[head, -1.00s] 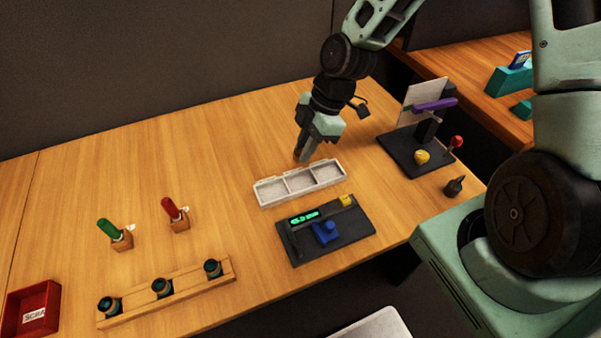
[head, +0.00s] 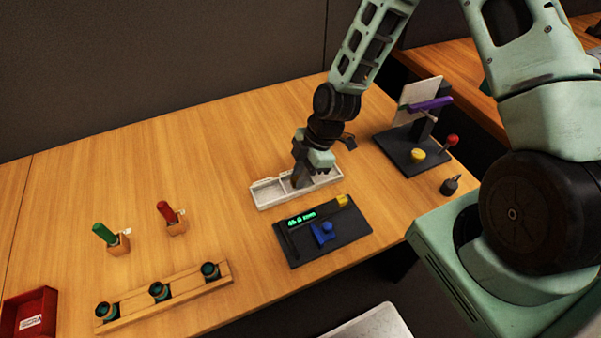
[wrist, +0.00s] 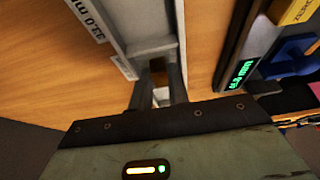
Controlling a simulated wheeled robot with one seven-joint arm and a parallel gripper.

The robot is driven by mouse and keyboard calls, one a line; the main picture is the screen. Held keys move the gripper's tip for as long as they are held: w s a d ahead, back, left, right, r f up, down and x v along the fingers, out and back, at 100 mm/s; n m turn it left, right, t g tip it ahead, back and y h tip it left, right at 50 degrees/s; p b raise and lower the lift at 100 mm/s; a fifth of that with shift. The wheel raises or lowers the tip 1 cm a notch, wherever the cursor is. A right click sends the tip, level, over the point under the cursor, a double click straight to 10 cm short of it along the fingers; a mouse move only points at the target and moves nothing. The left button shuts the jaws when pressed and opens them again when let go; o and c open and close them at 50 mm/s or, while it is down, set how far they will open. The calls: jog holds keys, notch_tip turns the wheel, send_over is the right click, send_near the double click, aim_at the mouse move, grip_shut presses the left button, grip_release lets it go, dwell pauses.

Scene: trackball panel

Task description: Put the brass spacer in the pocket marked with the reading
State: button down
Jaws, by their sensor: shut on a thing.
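My gripper (head: 302,182) points down over the middle-to-right part of the pale three-pocket tray (head: 266,203), its fingertips low at the pockets. In the wrist view the fingers (wrist: 158,92) are close together with a small brownish piece (wrist: 158,72) between them, which looks like the brass spacer, mostly hidden. I cannot tell if it touches the pocket floor. A label on the tray (wrist: 88,18) seems to read 33.0 mm; other labels are not readable. The green display (head: 301,219) on the dark gauge shows a value in mm, too small to read surely.
The dark gauge base (head: 345,238) with a blue slide (head: 322,233) and a yellow block lies just in front of the tray. A dark stand with a purple bar (head: 430,104) is at right. A wooden rack (head: 185,291) and red bin (head: 28,310) are at left.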

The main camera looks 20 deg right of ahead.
jog(key=shift+f, duration=0.15)
jog(key=c, duration=1.6)
grip_release()
jog(key=v, duration=1.1)
jog(key=s+a+r+m+h, duration=0.1)
jog(key=s+a+r+m, duration=0.2)
jog(key=s, duration=0.3)
jog(key=s+a+r+m+h, duration=0.1)
jog(key=s+a+r+m, duration=0.3)
jog(key=s+r, duration=0.2)
jog(key=s+a+r+m+h, duration=0.1)
jog(key=s+a+r+m, duration=0.2)
jog(key=s+r, duration=0.2)
jog(key=shift+s+a+r+h+b, duration=0.1)
jog(key=shift+s+h+b, duration=0.1)
jog(key=shift+s, duration=0.6)
jog(key=shift+s+a+r+h+b, duration=0.1)
jog(key=shift+s+h+b, duration=0.1)
jog(key=shift+s, duration=0.55)
